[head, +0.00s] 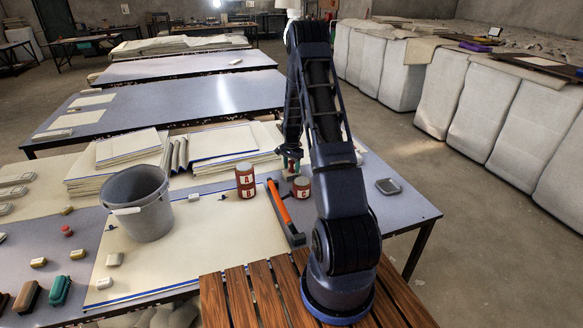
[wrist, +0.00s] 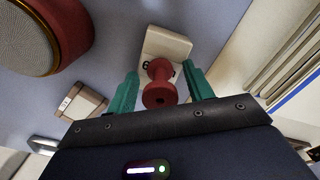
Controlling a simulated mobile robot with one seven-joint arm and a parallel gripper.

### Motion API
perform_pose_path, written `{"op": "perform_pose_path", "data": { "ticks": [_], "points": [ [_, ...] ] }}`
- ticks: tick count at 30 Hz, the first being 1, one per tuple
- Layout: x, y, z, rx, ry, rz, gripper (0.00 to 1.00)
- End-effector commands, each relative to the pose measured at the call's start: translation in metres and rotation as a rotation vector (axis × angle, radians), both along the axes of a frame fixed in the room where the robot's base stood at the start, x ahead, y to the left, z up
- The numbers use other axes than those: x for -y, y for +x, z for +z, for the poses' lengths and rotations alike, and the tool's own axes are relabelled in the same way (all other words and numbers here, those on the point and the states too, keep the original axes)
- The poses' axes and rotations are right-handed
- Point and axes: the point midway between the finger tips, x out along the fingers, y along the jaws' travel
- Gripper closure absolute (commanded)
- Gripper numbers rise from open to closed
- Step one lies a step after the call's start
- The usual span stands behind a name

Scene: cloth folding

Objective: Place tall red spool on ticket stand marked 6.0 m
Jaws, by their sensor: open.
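The red spool (wrist: 160,86) stands between my fingers in the wrist view, with its near end facing the camera. My gripper (wrist: 164,76) is open, with one teal finger on each side of the spool and a visible gap on both sides.
A second cream block (wrist: 82,103) lies left of my fingers. A grey bucket (head: 140,205), an orange-handled tool (head: 281,205) and cloth stacks (head: 118,160) occupy the table.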

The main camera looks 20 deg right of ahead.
Motion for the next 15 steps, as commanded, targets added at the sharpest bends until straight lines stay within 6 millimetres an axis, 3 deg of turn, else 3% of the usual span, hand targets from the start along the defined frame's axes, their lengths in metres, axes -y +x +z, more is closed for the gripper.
{"op": "perform_pose_path", "data": {
  "ticks": [5, 15],
  "points": [
    [0.0, 0.001, 0.017, 0.001, 0.0, 0.0, 0.48],
    [0.0, 0.001, 0.082, 0.003, -0.001, 0.0, 0.48]
  ]
}}
